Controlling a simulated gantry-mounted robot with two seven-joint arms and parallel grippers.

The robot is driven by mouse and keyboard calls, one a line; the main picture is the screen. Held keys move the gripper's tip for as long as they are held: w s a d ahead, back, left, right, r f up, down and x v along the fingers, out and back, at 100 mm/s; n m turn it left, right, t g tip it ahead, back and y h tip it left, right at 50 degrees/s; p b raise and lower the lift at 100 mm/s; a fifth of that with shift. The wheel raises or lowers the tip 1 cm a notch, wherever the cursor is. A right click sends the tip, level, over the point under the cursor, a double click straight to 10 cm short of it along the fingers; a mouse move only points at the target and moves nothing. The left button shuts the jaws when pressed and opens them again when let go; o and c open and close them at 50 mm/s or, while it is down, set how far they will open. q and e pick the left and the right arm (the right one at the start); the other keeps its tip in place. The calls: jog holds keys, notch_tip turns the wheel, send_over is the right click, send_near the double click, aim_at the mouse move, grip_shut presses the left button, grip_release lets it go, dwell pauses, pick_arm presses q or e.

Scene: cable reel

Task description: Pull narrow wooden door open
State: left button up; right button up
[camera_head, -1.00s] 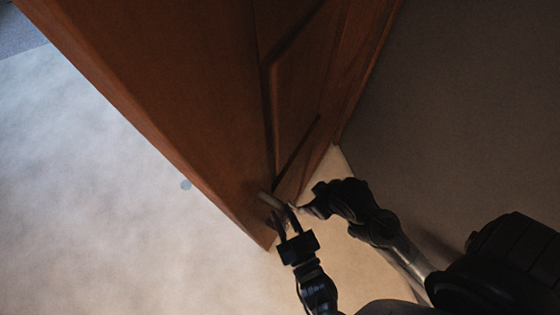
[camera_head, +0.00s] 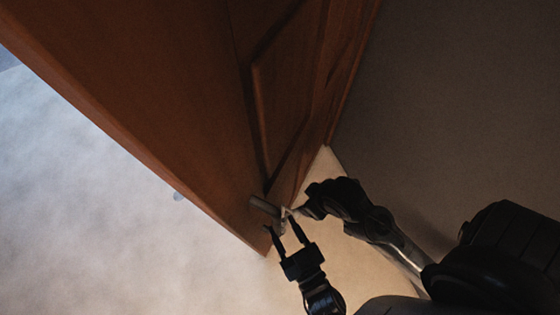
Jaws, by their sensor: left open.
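The wooden door (camera_head: 185,110) is reddish brown with raised panels. It stands at an angle and fills the upper left and middle of the head view. A pale bar-like handle (camera_head: 263,205) sticks out near its lower corner. My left gripper (camera_head: 280,225) is open, its two dark fingers spread just below the handle. Nothing shows between the fingers, and I cannot tell whether one touches the handle. My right gripper (camera_head: 292,212) comes in from the right, its tip close to the handle's right end. Its fingers are too small and dark to read.
A plain grey-brown wall (camera_head: 450,110) fills the right side. Pale floor (camera_head: 80,210) lies clear to the left of the door. A lit strip of floor (camera_head: 318,185) shows between the door and the wall, behind my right arm.

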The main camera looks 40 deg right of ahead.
pick_arm(q)
jog(key=s+a+b, duration=0.1)
jog(key=s, duration=0.6)
jog(key=shift+s+a+b, duration=0.2)
jog(key=shift+s+b, duration=0.15)
jog(key=shift+c, duration=0.5)
